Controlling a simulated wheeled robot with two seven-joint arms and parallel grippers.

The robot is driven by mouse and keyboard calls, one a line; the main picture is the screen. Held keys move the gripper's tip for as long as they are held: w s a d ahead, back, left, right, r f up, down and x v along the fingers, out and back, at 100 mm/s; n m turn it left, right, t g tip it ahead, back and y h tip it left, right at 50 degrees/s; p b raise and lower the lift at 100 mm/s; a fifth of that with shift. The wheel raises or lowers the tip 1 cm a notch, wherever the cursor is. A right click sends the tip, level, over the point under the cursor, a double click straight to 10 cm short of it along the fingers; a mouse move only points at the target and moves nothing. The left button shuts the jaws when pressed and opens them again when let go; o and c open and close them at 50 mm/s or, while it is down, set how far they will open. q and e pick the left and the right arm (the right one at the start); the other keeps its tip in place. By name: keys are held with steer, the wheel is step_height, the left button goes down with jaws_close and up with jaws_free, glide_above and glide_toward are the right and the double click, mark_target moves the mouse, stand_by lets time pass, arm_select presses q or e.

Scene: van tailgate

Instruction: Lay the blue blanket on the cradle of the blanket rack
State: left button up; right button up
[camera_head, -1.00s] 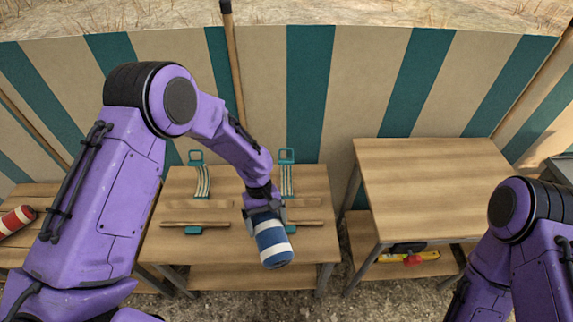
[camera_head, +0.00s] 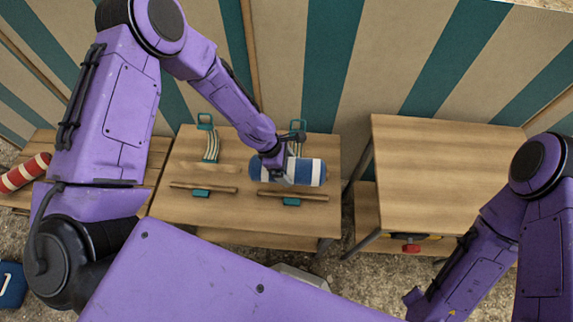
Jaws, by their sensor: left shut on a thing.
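The blue blanket (camera_head: 312,172) is a roll with blue and white bands, lying level from left to right. My left gripper (camera_head: 275,172) is shut on it left of its middle. The rack on the left table has two teal-ended striped straps, the left strap (camera_head: 211,147) and the right strap (camera_head: 296,147), with a left wooden bar (camera_head: 203,188) and a right wooden bar (camera_head: 293,196) in front. The blanket is over the right strap, just behind the right bar, and hides part of the strap. I cannot tell whether it rests there or hangs above. My right gripper is not in view.
The left table (camera_head: 270,221) has bare wood in front of the bars. A taller empty table (camera_head: 440,170) stands to the right, with a red-handled thing (camera_head: 411,247) below its top. A red and white roll (camera_head: 25,173) lies at far left. A striped wall closes the back.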

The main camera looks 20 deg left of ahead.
arm_select(q)
step_height(320, 180, down, 3)
steer(key=b, duration=0.3)
steer(key=shift+f, duration=0.2)
steer(key=shift+f+b, duration=0.7)
steer(key=shift+f, duration=0.8)
steer(key=o, duration=1)
steer(key=shift+a+r, duration=0.1)
steer(key=p+v, duration=0.1)
steer(key=v, duration=0.9)
steer(key=shift+s+a+r+p, duration=0.1)
steer(key=shift+r+p, duration=0.1)
steer(key=shift+p, duration=0.1)
